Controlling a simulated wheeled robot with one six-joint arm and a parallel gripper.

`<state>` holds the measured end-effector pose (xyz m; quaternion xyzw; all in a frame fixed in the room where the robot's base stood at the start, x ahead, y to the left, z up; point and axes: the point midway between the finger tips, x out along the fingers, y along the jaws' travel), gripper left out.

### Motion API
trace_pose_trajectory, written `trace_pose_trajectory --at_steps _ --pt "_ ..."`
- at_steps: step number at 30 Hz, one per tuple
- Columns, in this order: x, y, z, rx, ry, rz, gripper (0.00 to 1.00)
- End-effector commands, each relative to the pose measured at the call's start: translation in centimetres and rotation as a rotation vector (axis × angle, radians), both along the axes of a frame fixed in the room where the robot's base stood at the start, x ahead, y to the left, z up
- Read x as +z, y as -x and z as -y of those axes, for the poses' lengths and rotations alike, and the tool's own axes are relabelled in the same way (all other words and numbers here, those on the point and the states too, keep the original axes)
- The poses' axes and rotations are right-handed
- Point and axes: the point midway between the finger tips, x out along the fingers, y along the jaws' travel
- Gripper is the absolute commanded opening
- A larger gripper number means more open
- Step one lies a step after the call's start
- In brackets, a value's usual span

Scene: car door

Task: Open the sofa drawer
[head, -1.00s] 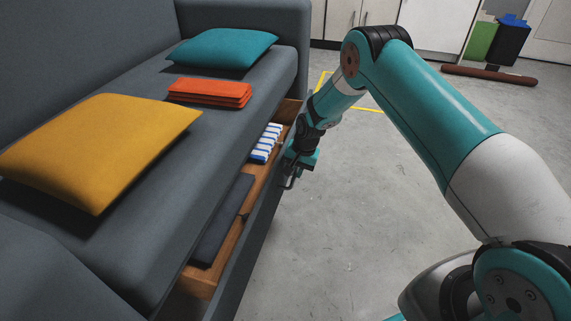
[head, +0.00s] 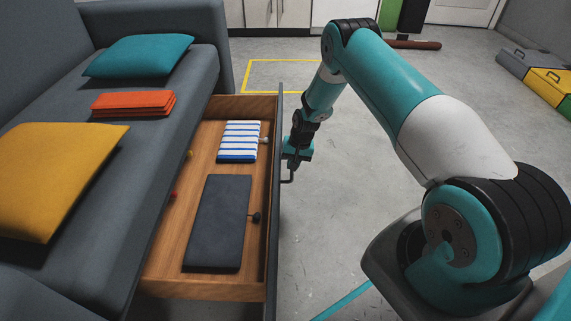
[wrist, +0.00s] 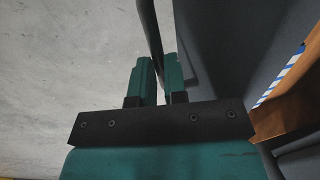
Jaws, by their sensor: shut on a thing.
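The sofa drawer (head: 188,280) is pulled well out from under the grey sofa (head: 185,85) in the head view. Its wooden inside and grey front panel (head: 274,215) show. My gripper (head: 291,168) is at the outer side of the front panel, shut on the dark drawer handle (head: 288,181). In the wrist view the two teal fingers (wrist: 158,80) sit on either side of the handle bar (wrist: 150,40). The drawer's wooden edge (wrist: 285,118) shows at the right there.
The drawer holds a blue-and-white striped cloth (head: 239,142) and a flat dark grey item (head: 218,220). Yellow (head: 60,175) and teal (head: 138,55) cushions and an orange folded cloth (head: 133,103) lie on the seat. The floor (head: 345,215) right of the drawer is clear.

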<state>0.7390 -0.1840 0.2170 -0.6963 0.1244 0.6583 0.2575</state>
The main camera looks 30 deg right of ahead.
Motion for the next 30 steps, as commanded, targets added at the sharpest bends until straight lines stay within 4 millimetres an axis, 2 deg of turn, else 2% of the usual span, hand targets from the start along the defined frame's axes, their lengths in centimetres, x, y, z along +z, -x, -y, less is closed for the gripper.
trace_pose_trajectory --at_steps 13,14,15,17,26,30 --pt "-0.1 0.2 0.4 0.000 -0.001 -0.004 0.00" --pt "-0.1 0.2 0.4 0.000 -0.002 -0.005 0.17" --pt "-0.1 0.2 0.3 0.001 -0.001 -0.004 0.26" --pt "-0.1 0.2 0.3 0.001 -0.001 -0.004 0.38" --pt "0.2 0.1 0.3 0.001 0.000 -0.001 0.38" --pt "1.7 0.1 0.5 0.001 0.000 0.000 0.38"
